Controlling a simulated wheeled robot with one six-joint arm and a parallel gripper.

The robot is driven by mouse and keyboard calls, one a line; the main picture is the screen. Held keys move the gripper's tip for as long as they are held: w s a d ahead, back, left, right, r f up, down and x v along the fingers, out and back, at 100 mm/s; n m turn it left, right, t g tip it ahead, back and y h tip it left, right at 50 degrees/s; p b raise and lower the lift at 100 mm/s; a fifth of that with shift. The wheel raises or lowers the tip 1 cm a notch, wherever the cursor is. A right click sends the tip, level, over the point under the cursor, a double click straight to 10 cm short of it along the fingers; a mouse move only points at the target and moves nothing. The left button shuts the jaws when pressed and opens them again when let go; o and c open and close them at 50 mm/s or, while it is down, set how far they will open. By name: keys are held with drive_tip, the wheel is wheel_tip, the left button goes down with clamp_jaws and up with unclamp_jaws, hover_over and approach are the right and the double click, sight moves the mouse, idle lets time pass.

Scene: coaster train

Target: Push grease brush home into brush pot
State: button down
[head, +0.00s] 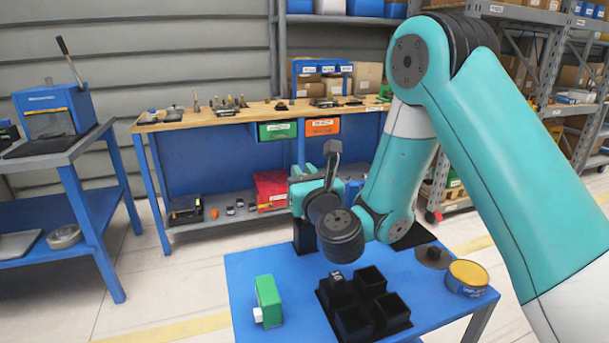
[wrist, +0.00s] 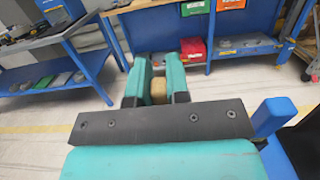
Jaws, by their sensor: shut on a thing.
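My gripper (head: 308,184) is level above the back left of the blue table, pointing away from me. In the wrist view its teal fingers (wrist: 158,82) are shut on a tan, rounded thing, which I take to be the grease brush (wrist: 158,91). The brush is hidden behind the gripper in the head view. A dark upright box, apparently the brush pot (head: 304,240), stands directly below the gripper. The pot's mouth is hidden, so I cannot tell how deep the brush is in it.
On the blue table (head: 250,265) stand a black block of square cups (head: 365,308), a green block (head: 268,298), a yellow-topped tin (head: 467,279) and a dark round piece (head: 433,257). A workbench (head: 215,118) stands behind, across open floor.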

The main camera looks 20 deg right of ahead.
drive_tip(key=shift+f+b, duration=1.4)
drive_tip(key=shift+b, duration=0.05)
drive_tip(key=shift+c, duration=1.1)
unclamp_jaws()
drive_tip(key=s+a+r+n+g+y+p, duration=0.25)
drive_tip(key=a+r+n+y, duration=0.2)
drive_tip(key=n, duration=0.35)
drive_tip(key=s+a+r+n+g+y+p, duration=0.1)
drive_tip(key=s+a+r+n+g+y, duration=0.2)
drive_tip(key=a+n+y, duration=0.4)
drive_tip(key=s+a+r+n+g+p, duration=0.25)
drive_tip(key=s+n+g, duration=0.6)
drive_tip(key=n, duration=0.65)
drive_tip(key=s+d+n+g+h+p, duration=0.1)
drive_tip(key=s+d+n+g+h, duration=0.1)
drive_tip(key=s+d+n, duration=0.3)
drive_tip(key=s+d+n+g+h+p, duration=0.2)
drive_tip(key=s+n, duration=0.6)
drive_tip(key=s, duration=0.4)
drive_tip(key=d+g+h, duration=0.1)
drive_tip(key=d+h, duration=0.1)
drive_tip(key=h, duration=0.1)
drive_tip(key=shift+s+d, duration=0.4)
